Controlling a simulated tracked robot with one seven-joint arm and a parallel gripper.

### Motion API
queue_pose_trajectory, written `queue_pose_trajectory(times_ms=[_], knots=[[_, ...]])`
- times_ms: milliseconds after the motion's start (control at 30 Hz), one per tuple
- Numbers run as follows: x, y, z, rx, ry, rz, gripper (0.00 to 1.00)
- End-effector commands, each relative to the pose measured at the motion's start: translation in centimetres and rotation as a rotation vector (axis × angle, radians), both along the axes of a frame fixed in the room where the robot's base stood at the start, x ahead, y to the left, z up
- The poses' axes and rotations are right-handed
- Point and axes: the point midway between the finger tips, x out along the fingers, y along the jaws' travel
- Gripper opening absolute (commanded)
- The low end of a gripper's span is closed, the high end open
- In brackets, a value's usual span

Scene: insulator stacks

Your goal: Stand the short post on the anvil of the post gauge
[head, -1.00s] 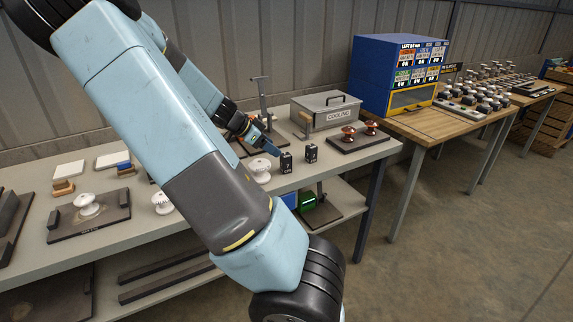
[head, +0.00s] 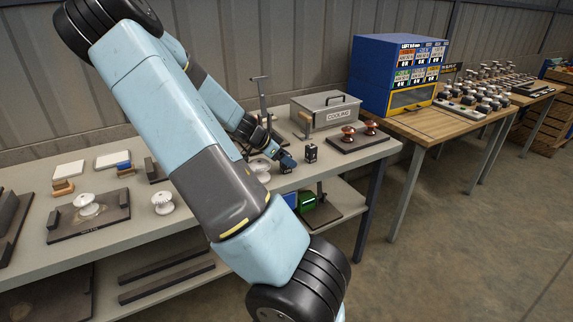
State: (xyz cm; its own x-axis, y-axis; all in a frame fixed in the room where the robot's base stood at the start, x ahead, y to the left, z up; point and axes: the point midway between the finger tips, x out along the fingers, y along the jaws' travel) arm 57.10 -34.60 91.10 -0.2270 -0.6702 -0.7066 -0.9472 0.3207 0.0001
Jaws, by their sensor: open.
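I cannot tell for sure which is the short post. A tall upright stand (head: 262,95) behind my gripper looks like the post gauge. Its lower part and anvil are hidden by my arm.
A white insulator (head: 258,166) stands left of my gripper, partly hidden by my arm. The grey COOLING box (head: 326,113) and a dark tray (head: 357,139) with two brown insulators are behind right. Another white insulator (head: 162,203) stands at left.

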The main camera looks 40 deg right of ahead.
Motion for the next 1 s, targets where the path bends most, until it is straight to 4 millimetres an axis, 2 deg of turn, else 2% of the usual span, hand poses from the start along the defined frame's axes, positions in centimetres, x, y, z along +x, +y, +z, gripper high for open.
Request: queue_pose_trajectory(times_ms=[267, 900, 1000], knots=[[-0.06, -0.12, -0.12, 0.000, 0.000, 0.000, 0.66], [-0.04, -0.10, -0.09, 0.000, 0.000, 0.000, 0.05], [-0.04, -0.11, -0.08, 0.000, 0.000, 0.000, 0.00]])
